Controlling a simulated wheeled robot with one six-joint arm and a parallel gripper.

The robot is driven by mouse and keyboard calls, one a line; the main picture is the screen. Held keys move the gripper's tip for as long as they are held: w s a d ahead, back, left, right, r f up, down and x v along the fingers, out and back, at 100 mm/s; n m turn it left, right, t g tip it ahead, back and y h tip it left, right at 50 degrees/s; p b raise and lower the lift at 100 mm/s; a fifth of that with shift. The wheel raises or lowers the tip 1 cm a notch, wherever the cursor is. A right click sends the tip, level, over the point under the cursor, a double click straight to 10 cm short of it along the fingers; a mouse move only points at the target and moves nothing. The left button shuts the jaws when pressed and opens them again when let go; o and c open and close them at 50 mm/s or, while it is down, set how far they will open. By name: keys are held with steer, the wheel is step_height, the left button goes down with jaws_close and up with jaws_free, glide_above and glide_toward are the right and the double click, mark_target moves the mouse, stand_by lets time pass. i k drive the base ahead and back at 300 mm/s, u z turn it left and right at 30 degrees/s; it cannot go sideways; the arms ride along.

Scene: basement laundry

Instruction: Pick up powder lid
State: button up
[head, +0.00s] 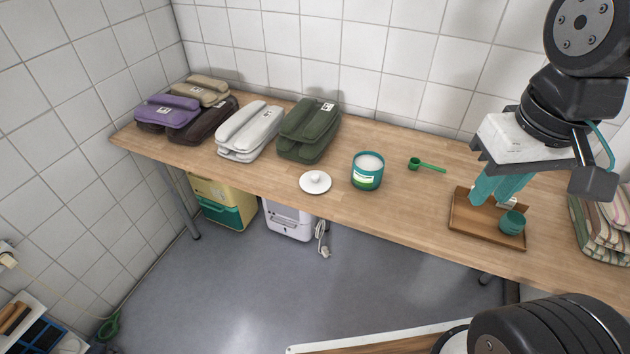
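The powder lid (315,182), a white disc with a small knob, lies on the wooden table near its front edge. Just right of it stands the teal powder tub (367,174), upright and uncovered, with white powder inside. My gripper (496,190), with teal fingers, is well to the right of both, above or at a wooden tray. The fingers overlap in this view, so their opening is unclear. No lid is at the gripper.
A green scoop (427,165) lies behind and right of the tub. The wooden tray (464,225) holds a teal cup (512,223). Several folded bundles, including a green one (309,130), occupy the table's left. Striped cloths (601,228) are stacked far right.

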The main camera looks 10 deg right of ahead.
mark_target(314, 182)
steer(key=k, duration=0.6)
steer(key=u, duration=0.1)
steer(key=i, duration=0.65)
steer(key=u, duration=0.75)
steer(key=i, duration=0.6)
steer(key=u, duration=0.4)
